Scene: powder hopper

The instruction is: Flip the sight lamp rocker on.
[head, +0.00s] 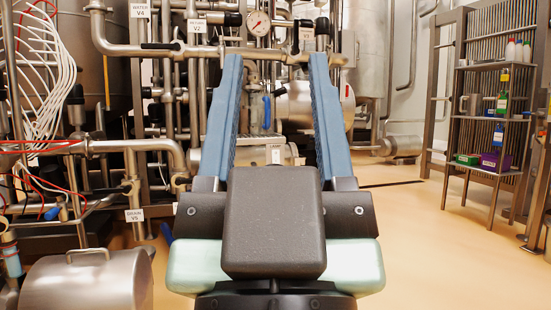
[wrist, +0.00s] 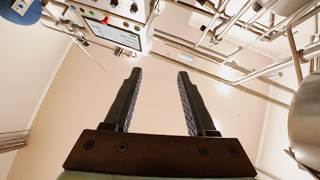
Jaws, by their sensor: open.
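My gripper (head: 276,58) is open, its two blue fingers spread wide and pointing away from me with nothing between them. In the wrist view my gripper (wrist: 159,72) also shows open and empty. I cannot make out the lamp rocker itself; the gripper body hides what lies below the tag.
Steel pipes with tagged valves and a pressure gauge (head: 258,23) stand behind the fingers. A steel drum (head: 88,285) is at lower left. A shelf rack (head: 489,117) stands right, with clear floor (head: 430,250) before it. The wrist view shows a control box (wrist: 125,12) with knobs.

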